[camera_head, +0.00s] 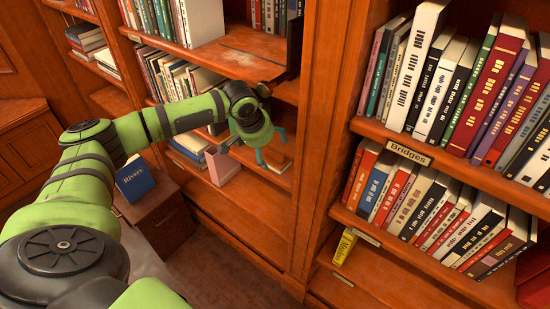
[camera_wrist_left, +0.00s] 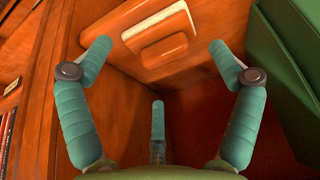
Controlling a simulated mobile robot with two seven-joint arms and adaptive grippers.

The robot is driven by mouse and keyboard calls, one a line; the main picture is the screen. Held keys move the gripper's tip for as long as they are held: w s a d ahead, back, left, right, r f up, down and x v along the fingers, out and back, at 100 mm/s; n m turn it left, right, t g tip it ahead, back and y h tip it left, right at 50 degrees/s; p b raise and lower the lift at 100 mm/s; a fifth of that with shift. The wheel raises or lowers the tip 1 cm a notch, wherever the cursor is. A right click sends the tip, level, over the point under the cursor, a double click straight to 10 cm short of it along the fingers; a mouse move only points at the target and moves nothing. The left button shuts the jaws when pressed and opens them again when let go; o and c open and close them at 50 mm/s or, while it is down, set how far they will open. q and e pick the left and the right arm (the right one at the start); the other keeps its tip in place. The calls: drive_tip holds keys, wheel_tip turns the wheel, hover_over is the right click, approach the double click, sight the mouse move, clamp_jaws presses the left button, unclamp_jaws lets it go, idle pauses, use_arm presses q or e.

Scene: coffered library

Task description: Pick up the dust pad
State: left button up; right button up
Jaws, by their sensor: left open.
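The dust pad (camera_wrist_left: 163,50) shows at the top of the left wrist view as a rounded orange-brown wooden block with a cream layer along its far side. It lies on a reddish wooden surface. My left gripper (camera_wrist_left: 158,66) is open, with its teal fingers spread and nothing between them. The pad is beyond the fingertips, apart from them. My right gripper is not in view.
A shelf with a pale dusty patch (camera_head: 243,60) is above the left gripper. A pinkish block (camera_head: 222,167) stands low beside it. An upright bookcase post (camera_head: 318,130) is to its right, then shelves full of books (camera_head: 455,90). A blue book (camera_head: 135,180) stands at left.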

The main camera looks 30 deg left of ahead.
sight(273, 156)
use_arm(q)
drive_tip(key=x, duration=0.5)
drive_tip(key=shift+w, duration=0.3)
drive_tip(key=shift+c, duration=0.4)
drive_tip(key=shift+s, duration=0.1)
drive_tip(key=c, duration=1.3)
drive_tip(key=shift+c, duration=0.2)
